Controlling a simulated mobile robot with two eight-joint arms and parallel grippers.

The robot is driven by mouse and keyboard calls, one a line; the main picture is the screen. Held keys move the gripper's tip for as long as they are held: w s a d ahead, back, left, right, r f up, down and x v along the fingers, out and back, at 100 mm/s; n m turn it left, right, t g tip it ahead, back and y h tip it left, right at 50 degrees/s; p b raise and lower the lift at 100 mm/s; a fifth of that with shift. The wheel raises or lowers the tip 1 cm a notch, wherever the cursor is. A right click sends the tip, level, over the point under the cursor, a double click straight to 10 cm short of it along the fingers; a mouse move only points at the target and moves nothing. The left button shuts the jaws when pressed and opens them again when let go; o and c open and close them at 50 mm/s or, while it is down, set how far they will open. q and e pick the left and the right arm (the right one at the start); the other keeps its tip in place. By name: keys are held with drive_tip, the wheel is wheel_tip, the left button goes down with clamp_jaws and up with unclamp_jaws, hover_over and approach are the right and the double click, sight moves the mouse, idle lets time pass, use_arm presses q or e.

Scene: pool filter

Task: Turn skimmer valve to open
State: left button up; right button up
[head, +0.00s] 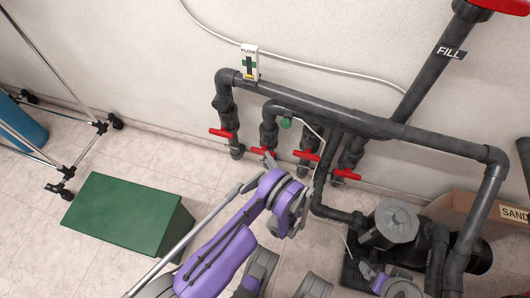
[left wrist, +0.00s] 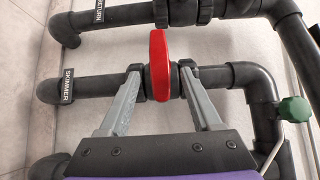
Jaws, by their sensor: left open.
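The skimmer valve has a red handle (left wrist: 159,66) on a dark pipe labelled SKIMMER (left wrist: 67,86) in the left wrist view. The handle lies across the pipe. My left gripper (left wrist: 161,69) is open, with one finger on each side of the handle and gaps showing on both sides. In the head view my left gripper (head: 269,160) is at the second red handle (head: 262,151) from the left, partly covering that valve. Purple and grey parts at the bottom of the head view look like my right gripper (head: 380,283); its fingers are unclear.
Other red valve handles (head: 221,133) (head: 308,155) (head: 345,175) stand close by. A green knob (head: 285,123) sits beside the pipes. A pump (head: 394,222) and a SAND box (head: 480,212) are at right. A green box (head: 128,212) is on the floor at left.

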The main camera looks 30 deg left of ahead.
sight(263, 151)
use_arm(q)
drive_tip(key=x, duration=0.5)
clamp_jaws()
idle(0.3)
